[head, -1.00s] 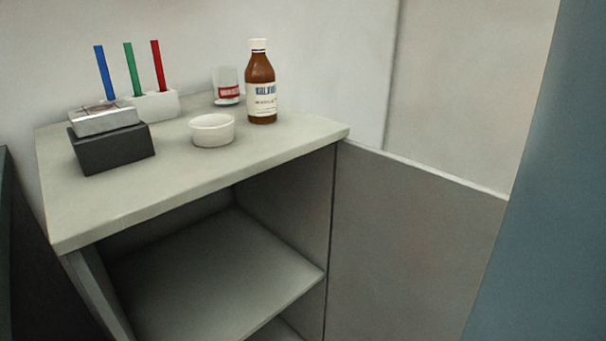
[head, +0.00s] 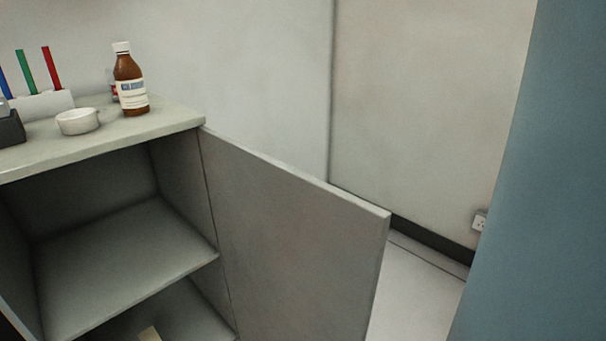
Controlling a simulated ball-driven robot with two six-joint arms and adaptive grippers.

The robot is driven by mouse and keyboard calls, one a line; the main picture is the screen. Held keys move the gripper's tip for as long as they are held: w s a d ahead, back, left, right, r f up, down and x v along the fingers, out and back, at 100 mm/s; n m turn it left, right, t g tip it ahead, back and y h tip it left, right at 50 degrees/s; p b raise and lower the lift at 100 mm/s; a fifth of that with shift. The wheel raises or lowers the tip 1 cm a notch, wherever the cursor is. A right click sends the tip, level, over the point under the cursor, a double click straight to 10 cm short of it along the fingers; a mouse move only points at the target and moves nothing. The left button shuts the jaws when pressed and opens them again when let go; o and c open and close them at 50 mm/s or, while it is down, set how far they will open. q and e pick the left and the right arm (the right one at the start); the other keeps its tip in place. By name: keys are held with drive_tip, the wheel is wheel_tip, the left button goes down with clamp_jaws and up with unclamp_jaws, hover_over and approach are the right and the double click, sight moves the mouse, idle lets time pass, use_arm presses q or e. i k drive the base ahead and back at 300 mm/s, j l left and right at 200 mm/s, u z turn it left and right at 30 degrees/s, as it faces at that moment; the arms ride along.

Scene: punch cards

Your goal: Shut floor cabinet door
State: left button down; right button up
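The floor cabinet (head: 140,136) stands at the left of the head view, its front open. Its grey door (head: 300,240) is hinged at the cabinet's right side and stands swung wide open, reaching out to the right. Inside, a shelf (head: 130,255) shows bare, and a small tan object (head: 149,334) lies partly in view on the level below. The door's lower part is cut off by the frame. Neither of my grippers is in view.
A brown bottle (head: 131,85), a white bowl (head: 78,121) and a pen holder (head: 45,104) with coloured sticks stand on the cabinet top. A blue-grey upright surface (head: 545,190) fills the right side. Pale floor (head: 415,290) shows beyond the door.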

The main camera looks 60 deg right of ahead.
sight(302, 255)
drive_tip(key=k+l, duration=0.1)
drive_tip(key=l, duration=0.3)
drive_tip(key=k+l, duration=0.1)
drive_tip(key=l, duration=0.75)
drive_tip(key=k+l, duration=0.15)
drive_tip(key=l, duration=0.25)
drive_tip(key=k+l, duration=0.1)
drive_tip(key=l, duration=0.3)
drive_tip(key=k+j, duration=0.1)
drive_tip(key=j, duration=0.3)
